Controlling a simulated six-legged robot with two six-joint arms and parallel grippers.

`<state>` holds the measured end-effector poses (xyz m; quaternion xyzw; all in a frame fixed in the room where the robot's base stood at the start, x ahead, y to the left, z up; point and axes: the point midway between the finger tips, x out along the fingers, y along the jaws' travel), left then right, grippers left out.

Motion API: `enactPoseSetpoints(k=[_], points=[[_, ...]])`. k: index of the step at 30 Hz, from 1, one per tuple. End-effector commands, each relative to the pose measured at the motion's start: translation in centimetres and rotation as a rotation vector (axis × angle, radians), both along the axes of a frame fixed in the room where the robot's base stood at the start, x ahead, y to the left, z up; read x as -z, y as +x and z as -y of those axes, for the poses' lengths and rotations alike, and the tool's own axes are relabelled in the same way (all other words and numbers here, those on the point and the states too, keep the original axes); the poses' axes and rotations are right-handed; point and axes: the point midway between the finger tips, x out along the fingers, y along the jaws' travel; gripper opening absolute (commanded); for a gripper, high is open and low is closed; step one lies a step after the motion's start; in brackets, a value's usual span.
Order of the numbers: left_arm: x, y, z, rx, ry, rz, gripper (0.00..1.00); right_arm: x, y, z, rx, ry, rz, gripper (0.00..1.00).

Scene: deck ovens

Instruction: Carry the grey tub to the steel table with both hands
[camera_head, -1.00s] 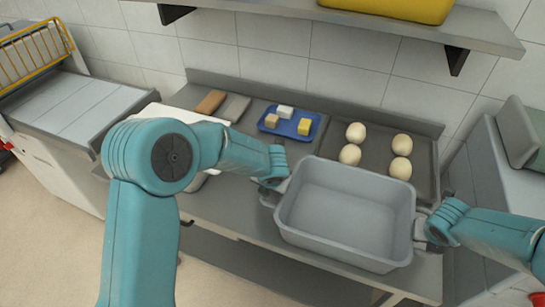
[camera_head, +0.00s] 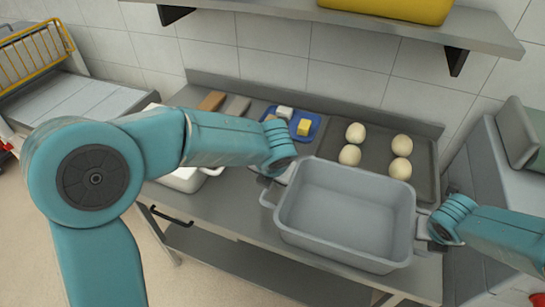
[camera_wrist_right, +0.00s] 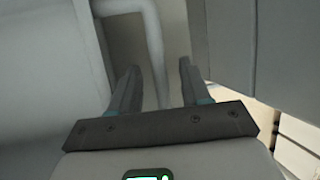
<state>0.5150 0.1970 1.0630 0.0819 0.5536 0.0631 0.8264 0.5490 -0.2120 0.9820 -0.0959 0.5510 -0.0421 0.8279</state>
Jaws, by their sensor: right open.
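The grey tub (camera_head: 345,195) is empty and stands upright on the steel table (camera_head: 225,212), near its front edge. Its left handle (camera_head: 267,198) shows clear of my left gripper (camera_head: 268,180), which hangs just above and behind it by the tub's left rim. The left fingers are mostly hidden by the wrist, so I cannot tell their opening. My right gripper (camera_head: 428,230) is at the tub's right handle. In the right wrist view its open fingers (camera_wrist_right: 155,88) have the pale handle bar (camera_wrist_right: 153,50) between them.
A blue tray (camera_head: 316,130) with small blocks and a dark tray (camera_head: 378,172) with several dough balls lie behind the tub. A white container (camera_head: 185,180) is left of it, partly behind my left arm. A shelf (camera_head: 290,22) with a yellow bin (camera_head: 400,8) hangs above.

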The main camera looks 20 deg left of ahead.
Motion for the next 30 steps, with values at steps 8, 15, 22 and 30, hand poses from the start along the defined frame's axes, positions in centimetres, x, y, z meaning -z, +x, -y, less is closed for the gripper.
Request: enactPoseSetpoints(k=[8, 15, 22, 30], points=[[0.0, 0.0, 0.0, 0.0, 0.0, 0.001, 0.47, -5.8, -2.4, -1.2, -0.001, 0.001, 0.004, 0.47], [0.0, 0.0, 0.0, 0.0, 0.0, 0.001, 0.47, -7.9, -3.4, -1.5, 0.0, 0.0, 0.0, 0.47], [0.0, 0.0, 0.0, 0.0, 0.0, 0.001, 0.47, -8.0, -3.5, -1.6, 0.0, 0.0, -0.001, 0.47], [0.0, 0.0, 0.0, 0.0, 0.0, 0.001, 0.47, -8.0, -3.4, -1.6, 0.0, 0.0, -0.001, 0.47]])
